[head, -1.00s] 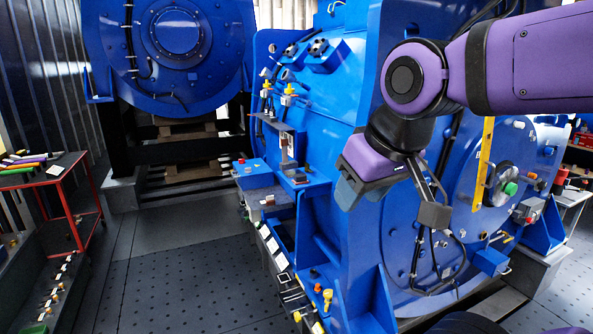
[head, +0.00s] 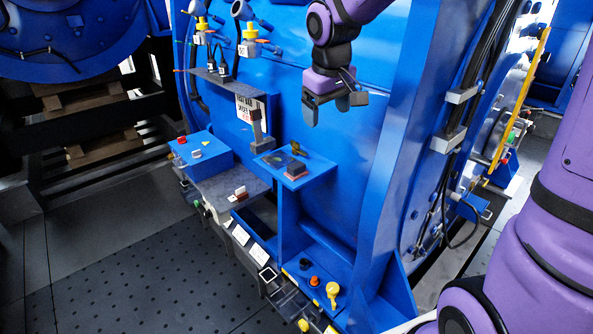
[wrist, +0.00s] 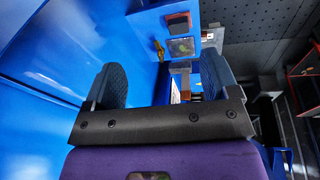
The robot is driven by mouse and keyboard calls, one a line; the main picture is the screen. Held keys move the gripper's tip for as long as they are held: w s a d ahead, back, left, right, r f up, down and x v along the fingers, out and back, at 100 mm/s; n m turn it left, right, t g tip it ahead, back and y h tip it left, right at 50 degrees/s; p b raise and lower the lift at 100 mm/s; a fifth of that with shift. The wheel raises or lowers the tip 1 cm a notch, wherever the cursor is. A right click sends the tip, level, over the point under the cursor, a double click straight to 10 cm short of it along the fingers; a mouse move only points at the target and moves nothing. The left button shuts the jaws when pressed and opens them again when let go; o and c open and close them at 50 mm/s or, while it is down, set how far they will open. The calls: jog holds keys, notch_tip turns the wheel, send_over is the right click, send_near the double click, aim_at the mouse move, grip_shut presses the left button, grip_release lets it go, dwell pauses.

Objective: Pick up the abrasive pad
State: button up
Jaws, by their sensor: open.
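My gripper (head: 332,108) is open and empty in the head view, pointing down above and to the right of a small blue shelf (head: 318,178) on the machine's side. A small reddish-brown block with a dark top (head: 295,170), which may be the abrasive pad, lies on the shelf. A dark flat piece (head: 274,160) lies beside it, and I cannot tell for certain which one is the pad. In the wrist view both fingers of my gripper (wrist: 164,72) stand wide apart. Beyond them are a brownish piece (wrist: 178,22) and a dark greenish piece (wrist: 181,47) on the shelf.
A brass fitting (head: 299,149) sits at the shelf's back. A grey post (head: 257,128) rises left of it, near a blue box (head: 201,152). Yellow knobs (head: 332,290) stand below. A tall blue machine flange (head: 405,150) rises at right. The floor at lower left is clear.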

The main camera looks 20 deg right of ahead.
jog(key=w+a+f+n+g+y, duration=0.1)
jog(key=w+a+f, duration=0.1)
jog(key=w+f, duration=0.75)
send_over(296, 164)
jog(key=shift+y, duration=0.3)
jog(key=f, duration=0.5)
jog(key=shift+d+f, duration=0.1)
jog(key=shift+d, duration=0.25)
jog(key=shift+a+f, duration=0.2)
jog(key=shift+f, duration=1.2)
jog(key=shift+a+f, duration=0.15)
jog(key=shift+f, duration=1.2)
jog(key=shift+c, duration=0.5)
jog(key=c, duration=0.7)
